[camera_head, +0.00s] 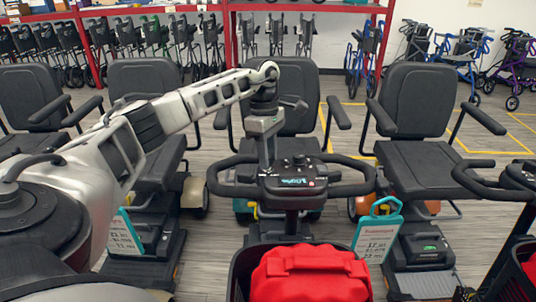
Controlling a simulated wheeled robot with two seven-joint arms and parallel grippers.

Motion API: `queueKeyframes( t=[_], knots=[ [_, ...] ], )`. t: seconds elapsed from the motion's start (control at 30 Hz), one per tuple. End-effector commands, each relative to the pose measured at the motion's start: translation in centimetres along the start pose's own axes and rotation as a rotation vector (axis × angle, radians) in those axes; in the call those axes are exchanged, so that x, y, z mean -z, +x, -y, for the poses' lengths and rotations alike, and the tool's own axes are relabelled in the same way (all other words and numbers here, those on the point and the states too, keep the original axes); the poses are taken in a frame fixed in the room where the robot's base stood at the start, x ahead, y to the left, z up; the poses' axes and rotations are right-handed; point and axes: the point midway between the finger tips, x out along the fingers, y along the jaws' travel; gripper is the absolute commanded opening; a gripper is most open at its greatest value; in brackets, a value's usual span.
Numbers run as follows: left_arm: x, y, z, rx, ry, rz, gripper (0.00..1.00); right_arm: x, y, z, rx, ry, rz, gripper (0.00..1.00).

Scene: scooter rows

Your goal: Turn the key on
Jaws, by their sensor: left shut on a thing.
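A mobility scooter stands in front of me with black looped handlebars and a dark control panel (296,180) in their middle. My left arm reaches in from the left and bends down over the panel. My left gripper (266,158) points down at the panel's left side, with its jaws shut. The key is not clearly visible; the gripper covers that part of the panel, and the thing between the jaws is too small to make out. My right gripper is not in view.
A red bag (310,274) sits in the scooter's front basket. Black scooter seats (417,100) stand in a row behind. More handlebars (510,180) are close on the right. Price signs (377,236) hang between scooters. Wheelchairs and walkers line the back.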

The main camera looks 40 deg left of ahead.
Motion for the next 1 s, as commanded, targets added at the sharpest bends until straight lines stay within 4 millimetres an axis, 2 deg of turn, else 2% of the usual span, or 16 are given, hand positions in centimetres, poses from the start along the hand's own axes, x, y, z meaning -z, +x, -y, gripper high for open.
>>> queueKeyframes(
  t=[0.67, 0.7, 0.77, 1.0],
  knots=[
    [-0.09, -0.22, -0.08, 0.0, 0.069, 0.003, 0.1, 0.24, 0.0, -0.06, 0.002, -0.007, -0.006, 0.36],
    [-0.09, -0.22, -0.08, 0.0, 0.069, 0.003, 0.38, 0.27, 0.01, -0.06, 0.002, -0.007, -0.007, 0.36],
    [-0.08, -0.21, -0.07, 0.0, 0.069, 0.003, 0.55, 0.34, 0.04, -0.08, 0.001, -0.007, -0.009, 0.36],
    [-0.04, -0.1, -0.03, 0.003, 0.067, 0.002, 0.55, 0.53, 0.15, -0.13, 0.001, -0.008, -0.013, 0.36]
  ],
)
